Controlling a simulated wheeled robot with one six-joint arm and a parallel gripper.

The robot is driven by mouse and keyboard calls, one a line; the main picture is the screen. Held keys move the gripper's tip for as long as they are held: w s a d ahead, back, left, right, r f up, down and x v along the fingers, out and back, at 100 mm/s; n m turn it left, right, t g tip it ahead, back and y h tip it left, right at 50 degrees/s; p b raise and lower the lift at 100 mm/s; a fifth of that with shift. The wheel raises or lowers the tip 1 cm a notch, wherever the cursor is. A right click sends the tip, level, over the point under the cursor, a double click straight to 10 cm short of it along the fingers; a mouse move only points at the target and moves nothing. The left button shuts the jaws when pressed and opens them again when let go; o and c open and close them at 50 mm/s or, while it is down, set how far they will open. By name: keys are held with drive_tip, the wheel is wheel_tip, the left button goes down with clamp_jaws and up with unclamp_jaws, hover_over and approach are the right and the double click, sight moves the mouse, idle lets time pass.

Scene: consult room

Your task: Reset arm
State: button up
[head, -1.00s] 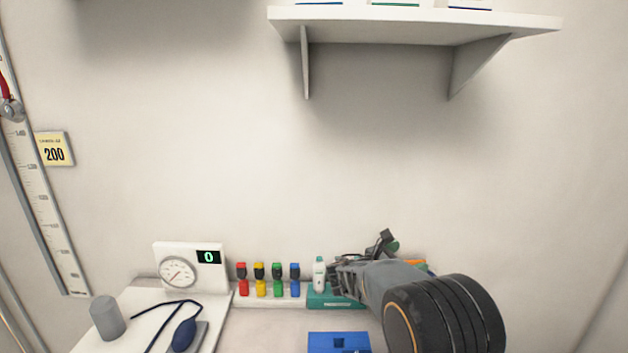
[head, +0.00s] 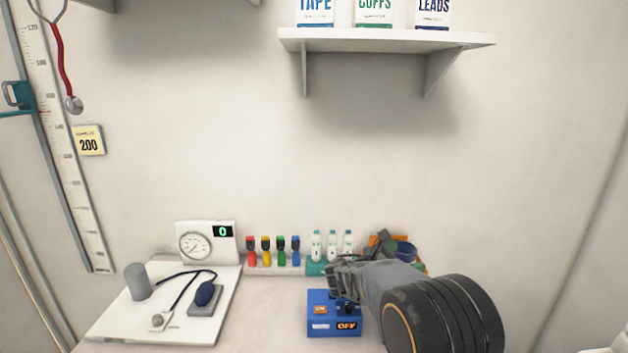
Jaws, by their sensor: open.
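My arm reaches in from the lower right, and my gripper (head: 340,280) is at its far end over the back right of the table, above the blue box. Its fingers are small and partly hidden by the wrist, but they look apart with nothing between them. The blue box (head: 320,328) has a black knob and a lit "OFF" label.
A gauge panel (head: 206,242), coloured clips (head: 266,251) and white bottles (head: 331,246) line the wall. A shelf (head: 390,40) hangs above.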

drive_tip(key=s+d+f+m+g+y, duration=0.1)
drive_tip(key=s+f+m+g+y, duration=0.15)
drive_tip(key=s+m+y, duration=0.4)
drive_tip(key=s+d+f+m+g+y, duration=0.1)
drive_tip(key=s+d+m+g, duration=0.2)
drive_tip(key=s, duration=0.6)
drive_tip(key=s+a+f+m+t+y+b, duration=0.1)
drive_tip(key=s+a+f+m+t+y, duration=0.1)
drive_tip(key=s+a+m+y, duration=0.7)
drive_tip(key=s+a+f+m, duration=0.1)
drive_tip(key=s+m, duration=0.1)
drive_tip(key=m, duration=0.1)
drive_tip(key=shift+s+a+f, duration=0.2)
drive_tip(key=shift+s+f, duration=0.05)
drive_tip(key=shift+s, duration=0.15)
drive_tip(key=shift+m, duration=0.25)
